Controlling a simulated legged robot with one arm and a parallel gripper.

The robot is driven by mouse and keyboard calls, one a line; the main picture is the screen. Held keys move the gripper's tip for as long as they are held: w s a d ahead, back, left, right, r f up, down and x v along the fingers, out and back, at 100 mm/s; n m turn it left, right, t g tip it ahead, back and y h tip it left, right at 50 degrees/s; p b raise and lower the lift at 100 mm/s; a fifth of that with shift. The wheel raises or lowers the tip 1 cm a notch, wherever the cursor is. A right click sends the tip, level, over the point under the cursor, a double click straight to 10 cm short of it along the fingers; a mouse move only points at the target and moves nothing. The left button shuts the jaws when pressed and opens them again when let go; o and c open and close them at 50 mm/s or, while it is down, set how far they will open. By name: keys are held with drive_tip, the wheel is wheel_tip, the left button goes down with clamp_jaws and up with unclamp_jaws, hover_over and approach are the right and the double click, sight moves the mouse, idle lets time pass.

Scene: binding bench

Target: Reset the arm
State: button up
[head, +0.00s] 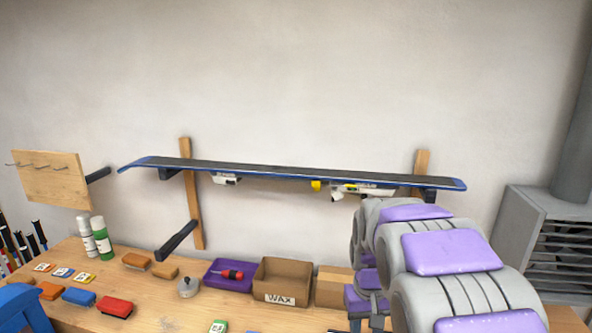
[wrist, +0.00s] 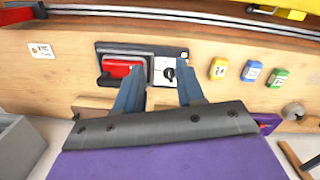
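My arm (head: 440,260) rises at the lower right of the head view, with grey links and purple panels. It hides part of the bench behind it. I cannot make out my gripper's fingers in the head view. In the wrist view my gripper (wrist: 161,80) has its two blue-grey fingers apart, with nothing visible held between them. Beyond the fingertips is a dark holder with a red item (wrist: 122,68) and a white piece with a dark mark (wrist: 165,72). I cannot tell how far they are from the fingers.
The wooden bench (head: 150,292) carries a WAX box (head: 285,282), a purple tray (head: 219,277) with a red-handled tool, bottles (head: 101,236) and several blocks. A blue-edged board (head: 290,171) lies across the wall rack. A grey vented unit (head: 545,240) stands right. The upper wall is clear.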

drive_tip(key=s+a+f+g+b, duration=0.1)
drive_tip(key=s+f+b, duration=0.1)
drive_tip(key=s, duration=2.9)
drive_tip(key=shift+f+m+b, duration=0.3)
drive_tip(key=shift+f+m, duration=0.1)
drive_tip(key=shift+f, duration=0.2)
